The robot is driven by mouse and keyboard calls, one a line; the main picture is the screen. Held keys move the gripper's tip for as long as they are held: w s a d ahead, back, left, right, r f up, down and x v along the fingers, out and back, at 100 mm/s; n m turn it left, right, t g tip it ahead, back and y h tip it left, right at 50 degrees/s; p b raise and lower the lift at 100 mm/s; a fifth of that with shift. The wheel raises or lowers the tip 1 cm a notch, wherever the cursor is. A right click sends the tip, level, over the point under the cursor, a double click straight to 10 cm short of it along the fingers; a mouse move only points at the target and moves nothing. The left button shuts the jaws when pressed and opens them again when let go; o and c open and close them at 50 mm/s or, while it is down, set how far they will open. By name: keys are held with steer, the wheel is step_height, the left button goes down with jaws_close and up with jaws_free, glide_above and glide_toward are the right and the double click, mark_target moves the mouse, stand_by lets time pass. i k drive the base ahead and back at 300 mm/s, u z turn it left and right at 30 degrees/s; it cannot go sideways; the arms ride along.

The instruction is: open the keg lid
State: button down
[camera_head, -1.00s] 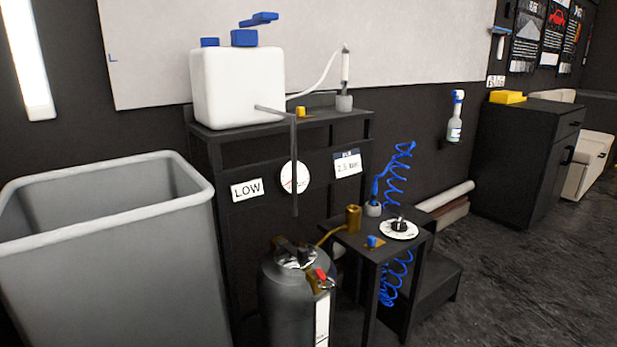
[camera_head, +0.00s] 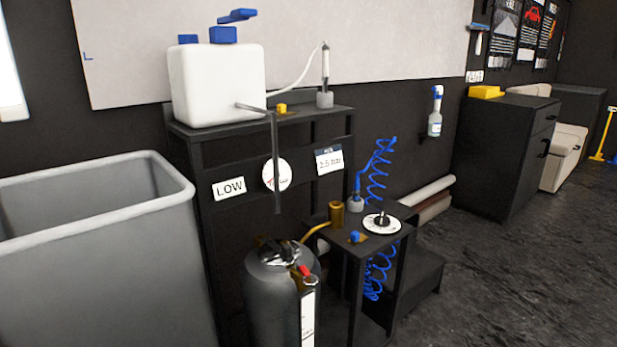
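The keg (camera_head: 273,300) is a dark grey metal cylinder standing upright at the bottom centre, its base cut off by the frame edge. Its lid (camera_head: 277,253) sits on top with a shiny fitting and a dark handle; it looks seated, but the detail is too small to be sure. A red-handled part (camera_head: 305,271) and a brass-coloured piece are at the keg's right shoulder, above a white label strip. My gripper is not in view.
A large grey bin (camera_head: 95,260) stands left of the keg. A black stand (camera_head: 200,150) behind holds a white tank (camera_head: 217,85). A low black table (camera_head: 368,242) with a dial and blue coiled hose is right of the keg. Floor (camera_head: 500,270) at the right is open.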

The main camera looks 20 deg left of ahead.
mark_target(278, 253)
steer(key=u, duration=1.15)
